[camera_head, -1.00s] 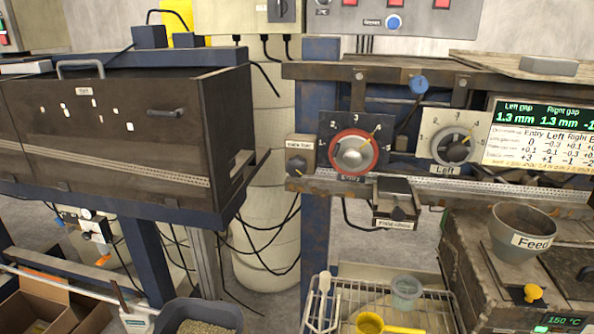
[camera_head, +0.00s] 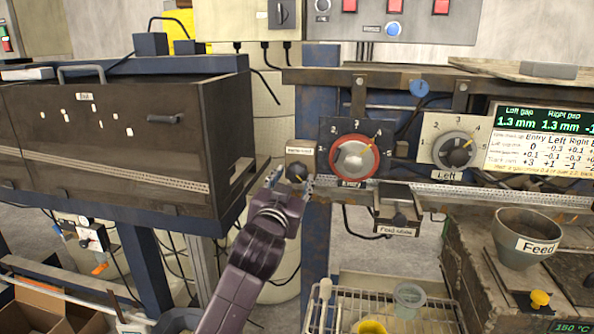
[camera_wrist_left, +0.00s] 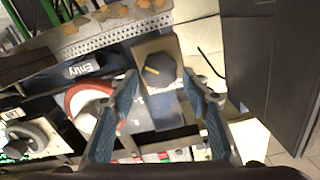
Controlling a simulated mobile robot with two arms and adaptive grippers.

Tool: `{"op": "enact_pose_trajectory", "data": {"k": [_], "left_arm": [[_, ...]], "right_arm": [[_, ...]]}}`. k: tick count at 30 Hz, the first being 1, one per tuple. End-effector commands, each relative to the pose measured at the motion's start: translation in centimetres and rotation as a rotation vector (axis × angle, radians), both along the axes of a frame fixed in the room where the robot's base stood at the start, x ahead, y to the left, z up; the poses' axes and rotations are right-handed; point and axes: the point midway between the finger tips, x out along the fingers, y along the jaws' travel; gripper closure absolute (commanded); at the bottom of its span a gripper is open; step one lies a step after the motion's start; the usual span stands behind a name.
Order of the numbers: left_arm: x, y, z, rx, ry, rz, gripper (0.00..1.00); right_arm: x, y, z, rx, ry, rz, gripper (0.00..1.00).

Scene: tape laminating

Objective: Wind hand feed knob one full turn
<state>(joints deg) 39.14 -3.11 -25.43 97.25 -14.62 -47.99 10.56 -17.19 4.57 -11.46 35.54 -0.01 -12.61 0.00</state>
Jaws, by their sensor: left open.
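A small dark knob (camera_head: 297,172) sits on a box with a pale label, left of the Entry dial; the label is too small to read surely. In the left wrist view the dark knob (camera_wrist_left: 159,70) has a yellow mark and lies between the fingertips. My left gripper (camera_head: 289,184) is open around or just in front of the knob, with a finger on either side; I cannot tell whether they touch it. The gripper (camera_wrist_left: 161,82) shows both fingers apart in the left wrist view. My right gripper is not in view.
The red-ringed Entry dial (camera_head: 353,158) is close to the right of the knob, with the Left dial (camera_head: 455,151) beyond. A dark cabinet (camera_head: 110,140) stands to the left. A wire rack (camera_head: 385,300) and a Feed cup (camera_head: 526,236) are lower right.

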Motion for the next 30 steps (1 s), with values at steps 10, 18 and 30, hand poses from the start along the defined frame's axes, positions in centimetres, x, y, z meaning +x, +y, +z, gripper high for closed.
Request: {"op": "enact_pose_trajectory", "data": {"k": [10, 18, 30], "left_arm": [[3.8, -0.7, 0.0, -0.001, 0.001, 0.0, 0.57], [4.3, -0.8, -0.1, -0.001, 0.0, 0.0, 0.57], [4.3, -0.8, -0.1, -0.001, 0.001, -0.001, 0.87]], "right_arm": [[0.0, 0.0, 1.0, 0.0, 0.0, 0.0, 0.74], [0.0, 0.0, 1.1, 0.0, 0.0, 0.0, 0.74], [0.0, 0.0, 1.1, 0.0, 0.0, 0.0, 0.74]]}}
